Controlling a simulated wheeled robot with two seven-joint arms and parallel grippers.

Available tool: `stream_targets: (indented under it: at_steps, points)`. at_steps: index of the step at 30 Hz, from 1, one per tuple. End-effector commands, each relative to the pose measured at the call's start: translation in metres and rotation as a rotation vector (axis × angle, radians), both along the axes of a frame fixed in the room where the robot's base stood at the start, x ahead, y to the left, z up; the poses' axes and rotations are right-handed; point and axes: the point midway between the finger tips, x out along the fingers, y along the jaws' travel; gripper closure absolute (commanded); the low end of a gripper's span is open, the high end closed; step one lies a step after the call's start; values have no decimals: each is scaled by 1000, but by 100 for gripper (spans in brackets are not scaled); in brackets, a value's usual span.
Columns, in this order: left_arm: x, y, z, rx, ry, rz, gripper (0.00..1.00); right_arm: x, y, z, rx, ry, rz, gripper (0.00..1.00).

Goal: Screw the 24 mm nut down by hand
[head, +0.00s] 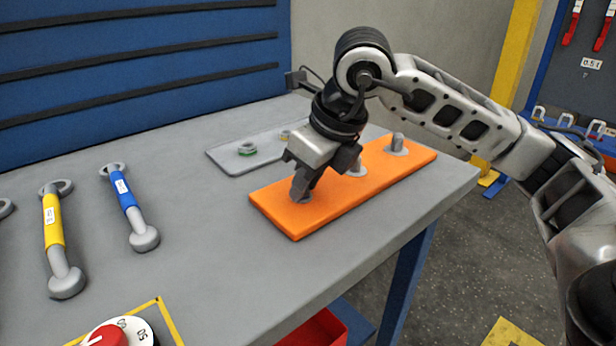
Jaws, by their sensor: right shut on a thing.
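An orange plate (338,207) lies on the grey workbench with bolts standing in a row along it. My right gripper (303,190) points down over the plate's near-left end, shut around the nut or bolt top there. The fingers hide most of what they hold; only a bit of grey metal (305,198) shows at the plate. A middle bolt (357,171) is partly hidden behind my gripper, and a far bolt (397,144) stands at the right end. My left gripper is not in view.
A blue-handled wrench (124,194) and a yellow-handled wrench (53,222) lie on the left of the bench (190,240). A red and white dial (110,335) sits at the near left edge. A red bin (318,330) is below the bench. The middle of the bench is clear.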

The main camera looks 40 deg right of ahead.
Motion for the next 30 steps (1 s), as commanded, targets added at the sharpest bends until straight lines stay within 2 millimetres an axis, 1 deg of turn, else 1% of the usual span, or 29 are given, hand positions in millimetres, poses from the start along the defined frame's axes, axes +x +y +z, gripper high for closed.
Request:
stream_targets:
  at_steps: [1, 3, 6, 17, 20, 25, 26, 27, 28, 30]
  points:
    - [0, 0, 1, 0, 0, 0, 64, 1, 0, 1, -4, -7, -71, 100]
    - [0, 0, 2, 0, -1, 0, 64, 1, 1, 1, -4, -6, -157, 100]
    - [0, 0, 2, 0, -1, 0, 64, 1, 1, 1, -4, -5, -236, 100]
    - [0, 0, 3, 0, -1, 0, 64, 1, 0, 1, -4, -5, -278, 100]
    - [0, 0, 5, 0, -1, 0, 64, 1, 2, 2, -3, -5, -374, 100]
    - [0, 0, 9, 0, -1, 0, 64, 1, 5, 2, -3, -3, -636, 100]
    - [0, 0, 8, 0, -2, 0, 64, 1, 4, 1, -4, -4, -629, 70]
    - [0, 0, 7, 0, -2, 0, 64, 1, 3, 0, -3, -3, -626, 59]
    - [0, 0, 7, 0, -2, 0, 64, 1, 4, 0, -3, -4, -625, 53]
    - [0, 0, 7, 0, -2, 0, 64, 1, 4, 0, -3, -2, -623, 53]
